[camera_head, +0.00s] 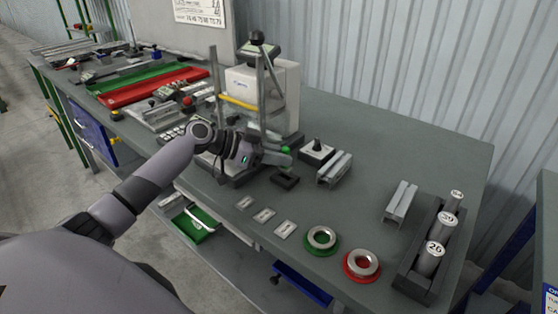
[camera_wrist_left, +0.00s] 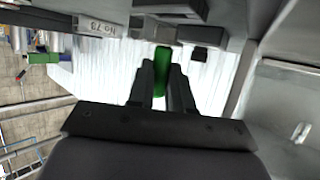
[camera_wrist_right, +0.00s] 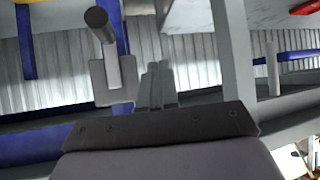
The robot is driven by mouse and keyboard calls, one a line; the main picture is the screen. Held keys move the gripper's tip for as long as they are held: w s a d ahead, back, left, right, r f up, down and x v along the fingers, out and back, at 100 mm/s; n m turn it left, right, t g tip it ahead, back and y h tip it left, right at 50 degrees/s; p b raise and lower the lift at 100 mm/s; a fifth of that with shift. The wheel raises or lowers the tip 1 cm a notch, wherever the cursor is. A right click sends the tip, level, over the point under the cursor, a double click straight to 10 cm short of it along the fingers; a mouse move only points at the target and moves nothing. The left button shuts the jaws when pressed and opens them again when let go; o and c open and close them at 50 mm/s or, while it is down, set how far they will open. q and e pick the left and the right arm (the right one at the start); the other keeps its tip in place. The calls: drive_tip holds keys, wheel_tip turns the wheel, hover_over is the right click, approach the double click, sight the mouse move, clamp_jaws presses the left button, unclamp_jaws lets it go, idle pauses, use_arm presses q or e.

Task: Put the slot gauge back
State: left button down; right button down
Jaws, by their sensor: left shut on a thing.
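My left gripper (camera_head: 279,156) is shut on the slot gauge, of which a green grip (camera_head: 286,151) shows in the head view. The green piece (camera_wrist_left: 162,60) also shows between the two fingers in the left wrist view; the rest of the gauge is hidden. A small dark block (camera_head: 285,181) lies on the table just below and in front of the gripper. Whether the gauge touches it I cannot tell. My right gripper (camera_wrist_right: 158,78) shows only in its own wrist view, with its fingers together and nothing visible between them.
A test stand (camera_head: 262,95) rises behind the left gripper. Three small plates (camera_head: 264,215), a green ring (camera_head: 321,238) and a red ring (camera_head: 361,265) line the front. A rack (camera_head: 410,283) holds numbered cylinders.

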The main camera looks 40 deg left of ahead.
use_arm(q)
drive_tip(key=shift+f, duration=0.9)
drive_tip(key=shift+f+b, duration=0.35)
drive_tip(key=shift+b, duration=0.1)
drive_tip(key=c, duration=1)
unclamp_jaws()
drive_tip(key=shift+r, duration=0.1)
drive_tip(key=shift+c, duration=0.2)
